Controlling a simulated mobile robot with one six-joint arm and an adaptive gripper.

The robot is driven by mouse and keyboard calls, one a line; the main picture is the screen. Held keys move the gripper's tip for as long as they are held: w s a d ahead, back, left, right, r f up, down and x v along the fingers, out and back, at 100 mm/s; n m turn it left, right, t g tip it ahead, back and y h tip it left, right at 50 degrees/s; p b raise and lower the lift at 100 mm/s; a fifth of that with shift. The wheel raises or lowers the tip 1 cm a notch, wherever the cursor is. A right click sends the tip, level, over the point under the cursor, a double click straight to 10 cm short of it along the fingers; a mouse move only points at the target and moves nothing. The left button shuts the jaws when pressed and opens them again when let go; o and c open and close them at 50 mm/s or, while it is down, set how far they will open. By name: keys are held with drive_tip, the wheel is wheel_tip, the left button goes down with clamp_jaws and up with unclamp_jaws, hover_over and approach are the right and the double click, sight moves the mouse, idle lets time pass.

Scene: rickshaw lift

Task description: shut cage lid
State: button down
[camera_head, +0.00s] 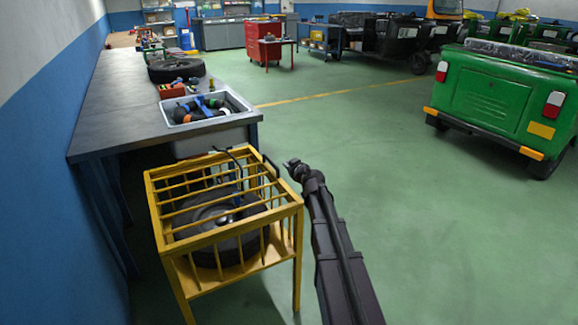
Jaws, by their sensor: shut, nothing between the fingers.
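A yellow barred cage (228,235) stands on legs at the lower middle, with a black wheel (238,245) inside it. Its barred lid (205,183) appears to lie across the top; I cannot tell whether it sits fully flush on the frame. A thin dark curved piece (230,158) rises at the cage's far side. My gripper (289,163) is shut and empty, just right of the cage's far right corner. It looks apart from the lid, though the depth is hard to judge. My dark arm comes up from the bottom edge, right of the cage.
A long grey workbench (120,115) runs behind and left of the cage. A sink-like tray (240,103) of tools and a tyre (176,70) are on it. A green vehicle (490,95) stands at the right. The green floor between is clear.

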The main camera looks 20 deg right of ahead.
sight(292, 191)
drive_tip(key=shift+m+y, duration=0.3)
drive_tip(key=shift+m, duration=0.2)
drive_tip(key=f+b, duration=0.3)
drive_tip(key=d+f+b, duration=0.1)
drive_tip(key=f+b, duration=0.3)
drive_tip(key=d+f+b, duration=0.1)
drive_tip(key=f+b, duration=0.2)
drive_tip(key=f, duration=0.1)
drive_tip(key=shift+w+f, duration=0.25)
drive_tip(key=shift+f+b, duration=0.15)
drive_tip(key=shift+b, duration=0.25)
drive_tip(key=shift+s, duration=0.2)
